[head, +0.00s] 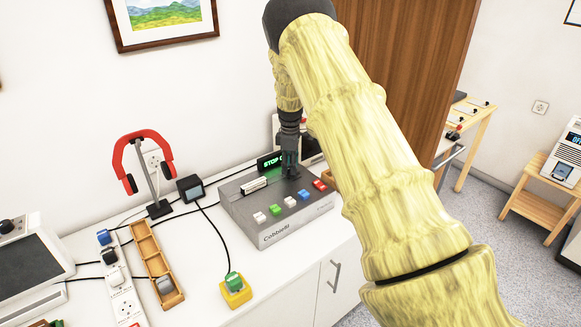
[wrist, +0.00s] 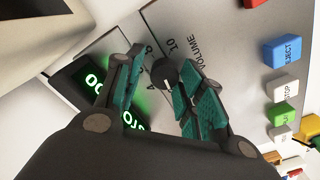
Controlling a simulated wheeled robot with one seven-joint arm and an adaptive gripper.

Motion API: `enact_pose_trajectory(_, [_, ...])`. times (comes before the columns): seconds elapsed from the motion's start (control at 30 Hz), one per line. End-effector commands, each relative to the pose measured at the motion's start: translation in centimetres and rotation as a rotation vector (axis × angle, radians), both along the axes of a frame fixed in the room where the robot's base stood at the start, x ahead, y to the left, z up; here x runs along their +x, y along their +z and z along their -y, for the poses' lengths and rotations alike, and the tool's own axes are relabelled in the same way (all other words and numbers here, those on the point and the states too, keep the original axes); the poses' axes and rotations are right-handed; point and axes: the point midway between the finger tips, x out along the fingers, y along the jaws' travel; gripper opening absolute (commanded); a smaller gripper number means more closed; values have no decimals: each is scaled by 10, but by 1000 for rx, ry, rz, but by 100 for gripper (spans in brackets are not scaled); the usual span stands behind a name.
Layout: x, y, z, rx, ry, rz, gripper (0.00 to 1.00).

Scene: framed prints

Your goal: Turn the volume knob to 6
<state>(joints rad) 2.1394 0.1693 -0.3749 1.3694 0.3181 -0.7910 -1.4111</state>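The volume knob (wrist: 164,73) is a small dark round knob with a pale mark, on the grey panel of the device (head: 285,232). The word VOLUME and a 10 are printed beside it in the wrist view; the mark's exact setting is too small to read. My gripper (wrist: 160,80) has its two teal-padded fingers on either side of the knob. A gap shows on the left finger's side; the right finger is close to the knob, and I cannot tell whether it touches. In the head view my gripper (head: 290,170) points down over the device's back, hiding the knob.
A lit green display (head: 267,161) stands behind the panel. Coloured buttons, including a blue EJECT (wrist: 282,50) and a white STOP (wrist: 284,89), line the front.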

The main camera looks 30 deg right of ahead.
Motion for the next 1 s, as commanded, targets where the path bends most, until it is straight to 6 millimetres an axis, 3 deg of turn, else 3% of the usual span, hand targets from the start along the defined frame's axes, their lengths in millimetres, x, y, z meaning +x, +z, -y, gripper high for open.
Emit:
enact_pose_trajectory(0.47, [-2,4,-3,5,1,-7,49])
enact_pose_trajectory(1.0, [-2,92,-1,5,0,-5,49])
